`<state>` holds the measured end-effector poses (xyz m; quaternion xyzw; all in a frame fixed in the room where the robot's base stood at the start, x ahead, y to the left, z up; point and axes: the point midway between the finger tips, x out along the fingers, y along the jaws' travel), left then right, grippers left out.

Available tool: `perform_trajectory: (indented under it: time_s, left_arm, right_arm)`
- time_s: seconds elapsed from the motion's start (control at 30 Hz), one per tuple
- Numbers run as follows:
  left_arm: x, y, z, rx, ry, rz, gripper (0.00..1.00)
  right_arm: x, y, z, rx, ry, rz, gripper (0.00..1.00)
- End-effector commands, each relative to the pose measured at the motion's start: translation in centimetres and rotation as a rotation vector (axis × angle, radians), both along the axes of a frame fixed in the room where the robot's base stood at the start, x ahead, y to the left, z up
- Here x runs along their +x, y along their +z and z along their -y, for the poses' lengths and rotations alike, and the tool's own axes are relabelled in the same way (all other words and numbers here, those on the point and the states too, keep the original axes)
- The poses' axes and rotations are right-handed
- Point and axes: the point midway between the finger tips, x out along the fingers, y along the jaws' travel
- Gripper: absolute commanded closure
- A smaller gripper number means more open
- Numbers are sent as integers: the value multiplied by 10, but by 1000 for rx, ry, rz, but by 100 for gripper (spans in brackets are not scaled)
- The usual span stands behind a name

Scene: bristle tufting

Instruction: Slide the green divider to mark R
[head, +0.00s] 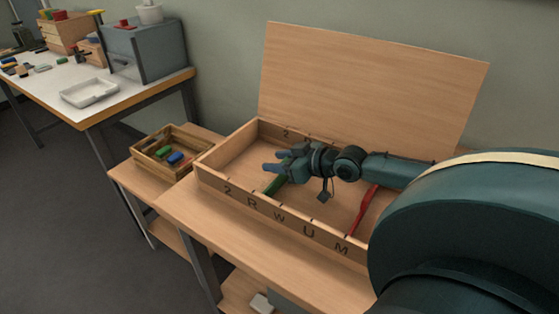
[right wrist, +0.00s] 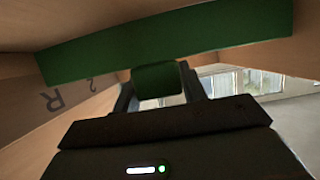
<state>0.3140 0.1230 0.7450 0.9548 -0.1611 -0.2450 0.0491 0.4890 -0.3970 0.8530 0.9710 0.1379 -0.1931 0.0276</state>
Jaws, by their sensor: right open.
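The green divider (head: 274,185) stands across the shallow wooden box (head: 215,182), its near end close to the front wall near the letters R (head: 251,202) and W (head: 279,217). I cannot tell its exact slot. My right gripper (head: 273,161) is over the divider, partly hiding it. In the right wrist view the divider (right wrist: 170,44) spans the top, and a green block (right wrist: 157,81) shows between the open fingers of the gripper (right wrist: 158,88). Contact cannot be told. Mark R (right wrist: 52,99) shows on the wall at left. My left gripper is out of view.
A red divider (head: 363,209) stands farther right in the box. The box's lid (head: 370,85) stands open behind. A small wooden crate (head: 140,155) with coloured pieces is at the left, and a white-topped bench (head: 60,80) lies beyond.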

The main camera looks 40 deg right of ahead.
Motion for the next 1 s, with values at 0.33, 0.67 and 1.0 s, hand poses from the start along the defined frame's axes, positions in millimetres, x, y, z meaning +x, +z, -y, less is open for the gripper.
perform_trajectory:
  time_s: [0.33,0.67,1.0]
  left_arm:
    - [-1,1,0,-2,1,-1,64]
    - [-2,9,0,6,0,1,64]
    - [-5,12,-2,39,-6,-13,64]
  right_arm:
    - [0,0,0,0,0,0,38]
    - [0,25,0,-2,1,2,38]
    - [0,86,0,-1,0,-1,38]
